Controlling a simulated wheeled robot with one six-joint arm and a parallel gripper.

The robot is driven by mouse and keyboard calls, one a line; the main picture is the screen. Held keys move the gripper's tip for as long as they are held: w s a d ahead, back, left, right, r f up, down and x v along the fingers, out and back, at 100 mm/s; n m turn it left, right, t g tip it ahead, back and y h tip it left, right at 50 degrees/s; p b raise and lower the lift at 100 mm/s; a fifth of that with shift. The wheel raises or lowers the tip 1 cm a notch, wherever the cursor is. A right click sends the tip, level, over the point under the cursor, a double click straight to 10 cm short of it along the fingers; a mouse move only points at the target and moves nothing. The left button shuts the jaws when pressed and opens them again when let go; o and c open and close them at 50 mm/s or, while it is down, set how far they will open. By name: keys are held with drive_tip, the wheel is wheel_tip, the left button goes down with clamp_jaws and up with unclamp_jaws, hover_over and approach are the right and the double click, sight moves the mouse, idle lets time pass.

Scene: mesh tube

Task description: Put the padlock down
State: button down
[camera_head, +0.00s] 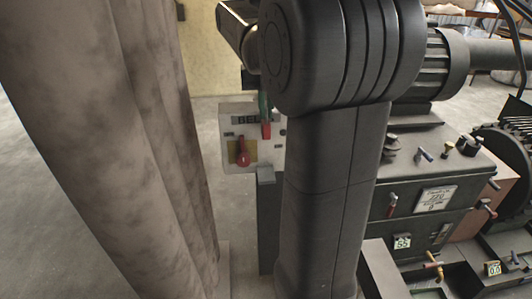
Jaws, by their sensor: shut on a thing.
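My black arm fills the middle of the view and hides much of what is behind it. A dark part of my gripper (250,78) shows at the left edge of the arm, mostly hidden. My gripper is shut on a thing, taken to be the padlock. A small red piece (266,130) below a green strip shows there, in front of a pale control box (236,120); it may be the padlock, but its shape is too small and covered to tell. The box has a red handle (243,158) on a yellow plate.
A thick brown column (105,130) stands close on the left. A dark green machine (420,205) with levers, knobs and number plates fills the right. A narrow grey post (268,220) stands below the box. Bare concrete floor (40,220) shows at left.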

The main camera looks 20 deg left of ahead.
wheel_tip(320, 180, down, 13)
drive_tip(key=shift+f, duration=0.1)
idle(0.3)
drive_tip(key=shift+f, duration=0.15)
drive_tip(key=c, duration=1.6)
unclamp_jaws()
wheel_tip(320, 180, up, 12)
drive_tip(key=shift+r, duration=0.2)
